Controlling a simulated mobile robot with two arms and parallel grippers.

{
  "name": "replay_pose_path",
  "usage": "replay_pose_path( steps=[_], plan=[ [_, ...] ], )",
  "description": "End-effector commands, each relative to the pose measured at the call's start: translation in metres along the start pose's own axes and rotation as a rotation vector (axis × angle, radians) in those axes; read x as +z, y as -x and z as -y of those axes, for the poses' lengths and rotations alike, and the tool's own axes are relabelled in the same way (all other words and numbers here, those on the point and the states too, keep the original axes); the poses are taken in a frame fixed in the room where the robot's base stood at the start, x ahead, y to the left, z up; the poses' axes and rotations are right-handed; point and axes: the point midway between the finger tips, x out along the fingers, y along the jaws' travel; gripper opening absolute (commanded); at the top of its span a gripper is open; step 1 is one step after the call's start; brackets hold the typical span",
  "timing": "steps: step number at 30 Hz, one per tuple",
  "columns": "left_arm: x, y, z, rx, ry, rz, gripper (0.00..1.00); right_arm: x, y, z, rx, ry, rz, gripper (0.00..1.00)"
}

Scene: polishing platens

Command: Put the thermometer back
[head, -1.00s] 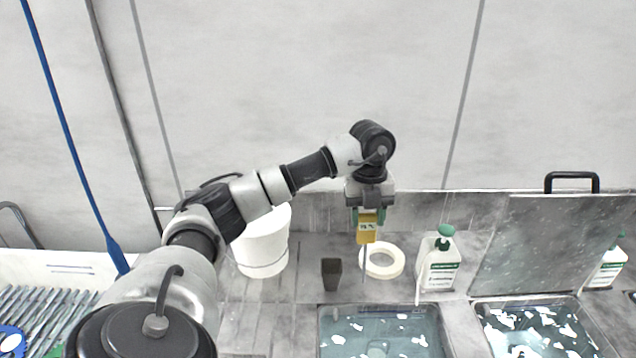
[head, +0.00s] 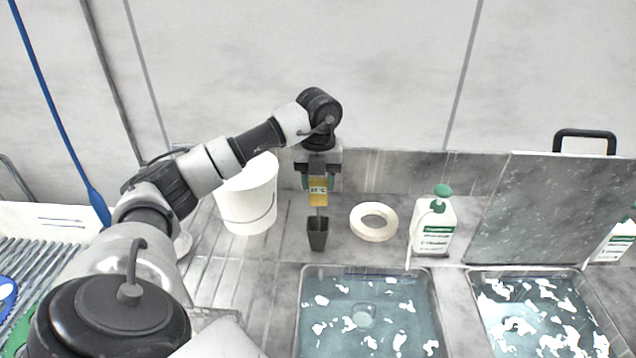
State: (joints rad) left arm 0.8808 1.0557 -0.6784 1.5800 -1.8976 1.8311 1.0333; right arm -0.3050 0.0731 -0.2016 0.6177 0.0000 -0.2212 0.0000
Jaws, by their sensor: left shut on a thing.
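My left gripper (head: 318,182) points down and is shut on the yellow thermometer (head: 318,193), which has a small display and a thin probe below. The thermometer is upright, directly above a small dark holder cup (head: 317,236) on the grey counter. The probe's lower end reaches the cup's mouth in the picture; I cannot tell how far it is inside. My right gripper is not in view.
A white bucket (head: 247,205) stands left of the cup, close to my left arm. A cream ring (head: 374,222) and a white pump bottle (head: 433,229) stand to the right. Two water basins, left (head: 302,310) and right (head: 470,275), lie in front. A grey lid (head: 540,207) leans at the back right.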

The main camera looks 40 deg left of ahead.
Motion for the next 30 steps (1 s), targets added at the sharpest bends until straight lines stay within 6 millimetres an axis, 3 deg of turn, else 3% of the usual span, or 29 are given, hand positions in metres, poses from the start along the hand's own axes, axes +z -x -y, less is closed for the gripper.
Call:
replay_pose_path(
  steps=[4, 15, 16, 20, 30],
  plan=[
    [0.000, -0.014, 0.000, 0.000, 0.001, 0.001, 0.27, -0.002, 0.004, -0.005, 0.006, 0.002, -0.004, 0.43],
    [0.000, -0.019, 0.000, -0.001, 0.001, 0.001, 0.27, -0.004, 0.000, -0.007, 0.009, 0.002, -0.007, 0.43],
    [0.000, -0.019, 0.000, -0.001, 0.001, 0.001, 0.47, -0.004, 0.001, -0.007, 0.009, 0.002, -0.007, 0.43],
    [0.000, -0.018, 0.000, -0.001, 0.001, 0.001, 0.67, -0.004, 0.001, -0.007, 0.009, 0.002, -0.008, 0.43],
    [0.000, -0.014, 0.000, -0.001, 0.001, 0.001, 0.70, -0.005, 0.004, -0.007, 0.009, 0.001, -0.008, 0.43]
  ],
)
